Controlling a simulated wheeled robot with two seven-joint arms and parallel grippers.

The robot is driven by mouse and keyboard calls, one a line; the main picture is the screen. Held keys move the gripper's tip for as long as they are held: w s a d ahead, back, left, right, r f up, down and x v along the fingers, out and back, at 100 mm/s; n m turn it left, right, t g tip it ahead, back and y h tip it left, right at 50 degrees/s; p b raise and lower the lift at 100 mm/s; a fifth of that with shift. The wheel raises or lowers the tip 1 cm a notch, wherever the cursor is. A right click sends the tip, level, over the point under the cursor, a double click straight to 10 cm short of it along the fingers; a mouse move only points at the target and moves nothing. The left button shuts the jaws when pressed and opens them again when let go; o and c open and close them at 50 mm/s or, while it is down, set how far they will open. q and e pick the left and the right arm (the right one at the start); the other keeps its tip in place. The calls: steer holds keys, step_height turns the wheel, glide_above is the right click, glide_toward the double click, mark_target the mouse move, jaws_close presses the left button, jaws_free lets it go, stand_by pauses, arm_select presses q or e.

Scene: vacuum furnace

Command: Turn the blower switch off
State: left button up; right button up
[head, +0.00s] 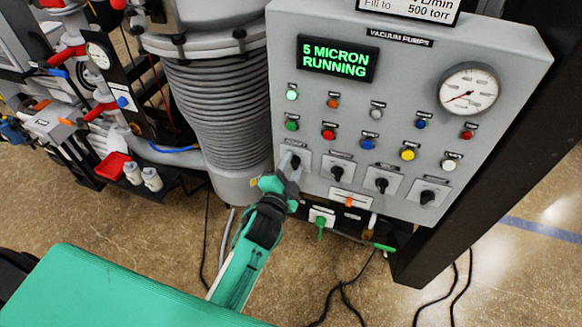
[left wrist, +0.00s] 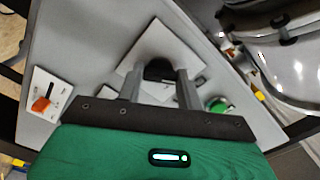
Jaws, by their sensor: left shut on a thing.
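The grey vacuum pump control panel (head: 345,118) carries a row of black rotary switches on white plates. My left gripper (head: 291,170) is at the leftmost switch (head: 297,160) of that row. In the left wrist view, the two fingers of my left gripper (left wrist: 161,88) are shut on the black knob (left wrist: 159,69), one on each side, in front of its white plate (left wrist: 150,42). The fingers partly hide the knob. The switch labels are too small to read, so I cannot tell which one is the blower switch. My right gripper is not in view.
Other black switches (head: 337,172) stand to the right, below rows of coloured buttons. A lit display (head: 338,58) reads "5 MICRON RUNNING". An orange switch (head: 349,202) and a green-handled valve (head: 320,228) sit below. A ribbed metal cylinder (head: 215,105) stands close at left.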

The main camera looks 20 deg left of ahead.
arm_select(q)
steer(key=shift+f, duration=0.1)
steer(key=o, duration=1)
steer(key=shift+s, duration=0.15)
steer(key=shift+s, duration=0.25)
steer(key=s+b, duration=0.1)
steer(key=s, duration=0.3)
steer(key=s+b, duration=0.2)
steer(key=s, duration=0.2)
steer(key=s+b, duration=0.1)
steer(key=s, duration=0.4)
steer(key=shift+a+b, duration=0.25)
steer(key=shift+b, duration=0.05)
